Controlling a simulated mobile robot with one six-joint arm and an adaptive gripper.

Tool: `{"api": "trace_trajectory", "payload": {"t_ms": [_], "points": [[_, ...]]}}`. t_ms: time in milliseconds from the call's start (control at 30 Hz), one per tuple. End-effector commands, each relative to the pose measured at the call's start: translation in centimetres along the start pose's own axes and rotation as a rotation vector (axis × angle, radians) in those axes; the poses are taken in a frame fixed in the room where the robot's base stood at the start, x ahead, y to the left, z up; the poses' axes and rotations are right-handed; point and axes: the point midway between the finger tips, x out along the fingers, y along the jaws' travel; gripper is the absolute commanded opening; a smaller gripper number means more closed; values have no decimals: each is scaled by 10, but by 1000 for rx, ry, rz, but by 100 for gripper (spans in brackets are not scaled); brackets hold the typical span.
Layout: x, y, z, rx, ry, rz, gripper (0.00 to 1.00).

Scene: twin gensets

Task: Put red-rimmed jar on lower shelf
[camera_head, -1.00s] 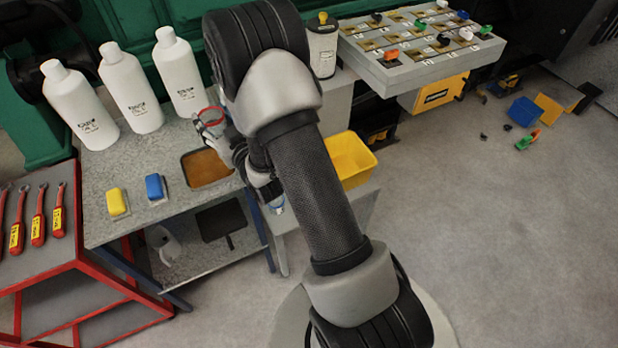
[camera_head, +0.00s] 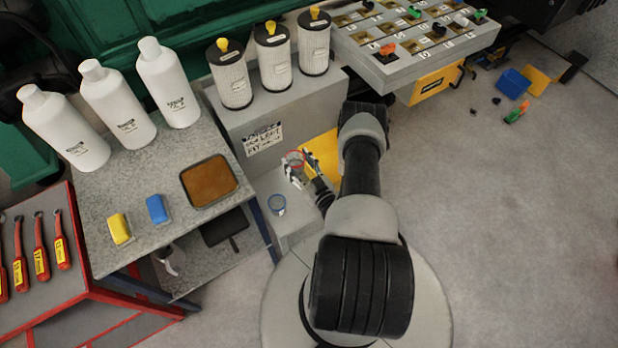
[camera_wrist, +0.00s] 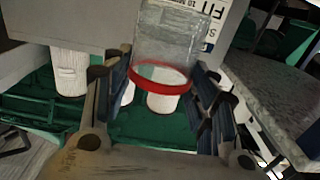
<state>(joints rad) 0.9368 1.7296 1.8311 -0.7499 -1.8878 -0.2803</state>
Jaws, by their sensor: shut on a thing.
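The red-rimmed jar (camera_head: 295,156) is clear, with its red rim uppermost in the head view. My gripper (camera_head: 301,167) is shut on it and holds it in front of the grey cabinet, beside the yellow bin (camera_head: 322,150). In the wrist view the clear jar (camera_wrist: 170,38) sits between the two fingers of my gripper (camera_wrist: 158,75), with its red rim nearest the camera. A blue-rimmed jar (camera_head: 277,206) stands on the low grey ledge (camera_head: 298,228) below. A lower shelf (camera_head: 190,268) lies under the worktable. Whether the held jar touches anything underneath is hidden.
Three white filters (camera_head: 273,60) stand on the grey cabinet (camera_head: 228,118), which bears a paper sign (camera_head: 264,139). The worktable (camera_head: 135,185) holds white bottles (camera_head: 118,103), a brown tray (camera_head: 209,182) and yellow and blue blocks. A dark object (camera_head: 226,228) occupies part of its lower shelf.

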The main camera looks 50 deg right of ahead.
Motion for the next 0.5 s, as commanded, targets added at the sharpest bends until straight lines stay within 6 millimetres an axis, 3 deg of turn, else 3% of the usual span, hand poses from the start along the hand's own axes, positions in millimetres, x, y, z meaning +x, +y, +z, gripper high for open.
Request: {"api": "trace_trajectory", "payload": {"t_ms": [167,500], "points": [[-4,0,34,0,-1,3,23],[-4,0,122,-1,-2,4,23]]}}
